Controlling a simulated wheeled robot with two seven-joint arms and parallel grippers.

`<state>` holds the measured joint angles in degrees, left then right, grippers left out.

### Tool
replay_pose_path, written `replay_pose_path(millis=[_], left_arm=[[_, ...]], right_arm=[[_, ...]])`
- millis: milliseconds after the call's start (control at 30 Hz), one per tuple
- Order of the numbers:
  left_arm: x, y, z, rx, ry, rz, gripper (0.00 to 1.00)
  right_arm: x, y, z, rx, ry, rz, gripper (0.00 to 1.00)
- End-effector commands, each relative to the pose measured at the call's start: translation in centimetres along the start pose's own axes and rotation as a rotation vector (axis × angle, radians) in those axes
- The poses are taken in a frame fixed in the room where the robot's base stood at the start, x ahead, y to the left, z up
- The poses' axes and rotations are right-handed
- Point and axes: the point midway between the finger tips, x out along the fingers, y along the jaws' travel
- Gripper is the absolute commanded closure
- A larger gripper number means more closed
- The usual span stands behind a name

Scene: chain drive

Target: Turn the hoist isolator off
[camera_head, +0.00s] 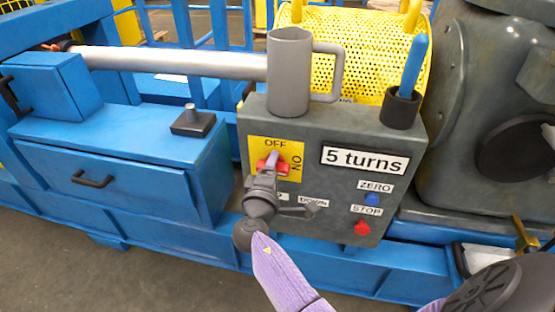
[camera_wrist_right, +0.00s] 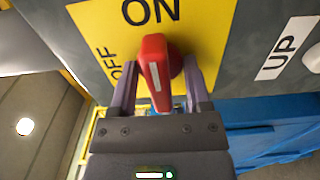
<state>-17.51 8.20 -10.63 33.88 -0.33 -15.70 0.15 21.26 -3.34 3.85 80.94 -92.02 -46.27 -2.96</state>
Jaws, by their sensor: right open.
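The hoist isolator is a red rotary handle (camera_head: 262,166) on a yellow plate (camera_head: 290,147) on the grey control box. The plate reads OFF at the top and ON at the right. The handle lies roughly level in the head view, in line with ON. In the right wrist view the red handle (camera_wrist_right: 155,75), with a white mark, points along the line to ON. My right gripper (camera_head: 271,164) is open at the handle, one finger on each side; its fingers also show in the right wrist view (camera_wrist_right: 160,90). Contact cannot be told. My left gripper is out of view.
The control box (camera_head: 340,125) carries a grey mug (camera_head: 289,75) and a dark cup (camera_head: 401,108) with a blue-handled thing. Blue ZERO (camera_head: 372,199) and red STOP (camera_head: 362,228) buttons sit right of my gripper. A blue drawer unit (camera_head: 120,160) stands at the left.

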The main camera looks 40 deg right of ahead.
Motion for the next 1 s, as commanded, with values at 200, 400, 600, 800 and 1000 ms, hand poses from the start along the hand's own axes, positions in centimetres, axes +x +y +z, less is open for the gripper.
replay_pose_path(millis=[200, 400, 600, 800, 1000], left_arm=[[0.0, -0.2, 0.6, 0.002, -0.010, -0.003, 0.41], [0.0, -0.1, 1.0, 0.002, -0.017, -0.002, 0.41], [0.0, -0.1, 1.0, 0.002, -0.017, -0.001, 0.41], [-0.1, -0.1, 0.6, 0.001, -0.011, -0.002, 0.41], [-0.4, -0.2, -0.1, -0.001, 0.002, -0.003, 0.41]], right_arm=[[0.0, 0.0, 0.0, 0.000, 0.000, 0.000, 0.42], [0.0, 0.0, 0.0, 0.000, 0.000, 0.000, 0.85], [0.0, 0.0, 0.0, 0.000, 0.000, -0.001, 1.00], [0.0, 0.0, 0.0, -0.010, 0.000, -0.001, 1.00], [0.0, 0.1, 0.0, -0.081, -0.001, -0.001, 1.00]])
